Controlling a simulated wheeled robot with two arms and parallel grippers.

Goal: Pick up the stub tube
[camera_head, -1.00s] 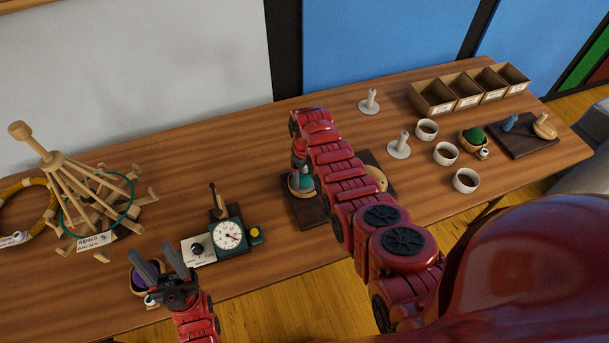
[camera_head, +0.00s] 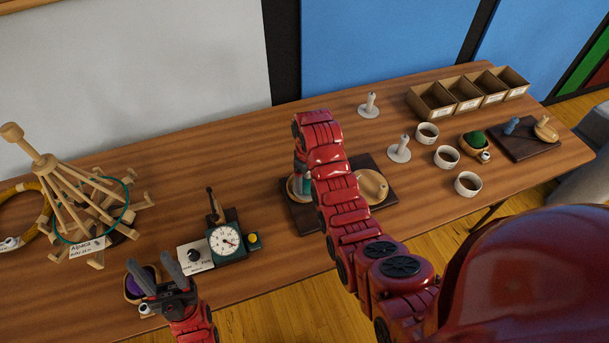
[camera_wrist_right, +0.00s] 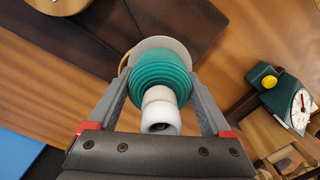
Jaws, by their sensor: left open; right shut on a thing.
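The stub tube (camera_wrist_right: 159,96) is a pale tube with ribbed teal yarn around it and a whitish disc at its far end. In the right wrist view my right gripper (camera_wrist_right: 160,72) is shut on it, with one finger on each side of the teal part. In the head view only a bit of teal (camera_head: 304,185) shows beside my right arm, over the left part of a dark board (camera_head: 325,213); the arm hides the rest. I cannot tell whether the tube touches the board. My left gripper (camera_head: 152,262) is open and empty at the front left.
A green dial scale (camera_head: 226,240) stands left of the board. A wooden yarn swift (camera_head: 75,195) is at far left. A round wooden disc (camera_head: 371,186) lies on the board's right part. Cups (camera_head: 446,157), pale pegs (camera_head: 400,150) and open boxes (camera_head: 432,101) are at right.

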